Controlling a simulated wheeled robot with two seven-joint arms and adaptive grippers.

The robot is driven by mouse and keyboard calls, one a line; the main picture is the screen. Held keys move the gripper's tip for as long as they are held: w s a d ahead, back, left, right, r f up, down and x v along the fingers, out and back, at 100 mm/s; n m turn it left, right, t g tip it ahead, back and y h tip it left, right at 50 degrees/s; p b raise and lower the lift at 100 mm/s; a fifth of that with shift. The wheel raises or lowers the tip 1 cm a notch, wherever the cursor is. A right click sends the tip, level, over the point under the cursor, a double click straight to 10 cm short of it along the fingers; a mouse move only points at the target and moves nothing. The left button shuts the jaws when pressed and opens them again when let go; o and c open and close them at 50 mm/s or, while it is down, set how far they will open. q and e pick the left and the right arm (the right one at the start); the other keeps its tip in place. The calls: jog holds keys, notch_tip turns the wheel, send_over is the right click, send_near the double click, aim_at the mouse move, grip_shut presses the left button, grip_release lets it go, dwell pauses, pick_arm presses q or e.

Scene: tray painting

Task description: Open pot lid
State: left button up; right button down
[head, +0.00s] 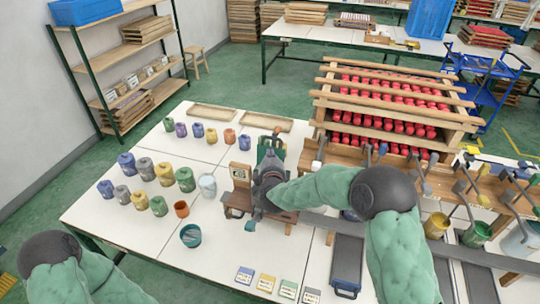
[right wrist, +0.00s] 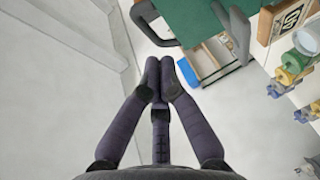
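Several colored pots stand in rows on the white table in the head view, among them a yellow pot (head: 165,174), a green pot (head: 185,179), a blue pot (head: 127,163) and a pale pot (head: 208,186). An orange pot (head: 181,209) and a teal pot (head: 190,235) stand nearer the front and look open on top. My right gripper (head: 268,180) is over the table, right of the pots and apart from them. In the right wrist view its dark fingers (right wrist: 168,75) show close together with nothing seen between them. My left gripper is out of view.
A wooden stand (head: 240,172) is beside my right gripper. A rack of red items (head: 385,100) stands behind on the right. Trays (head: 210,112) lie at the table's back edge. Small labelled cards (head: 266,283) lie at the front. The table's front left is bare.

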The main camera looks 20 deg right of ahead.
aim_at(274, 139)
jog(key=w+p, duration=0.1)
jog(key=p, duration=0.1)
jog(key=w+d+r+g+p, duration=0.1)
jog(key=p, duration=0.2)
jog(key=w+d+g+p, duration=0.1)
jog(key=p, duration=0.1)
jog(key=shift+w+d+r+m+y+p, duration=0.15)
jog(key=shift+w+d+m+y+p, duration=0.15)
jog(key=shift+y+p, duration=0.1)
jog(key=shift+w+d, duration=0.15)
jog(key=shift+w, duration=0.2)
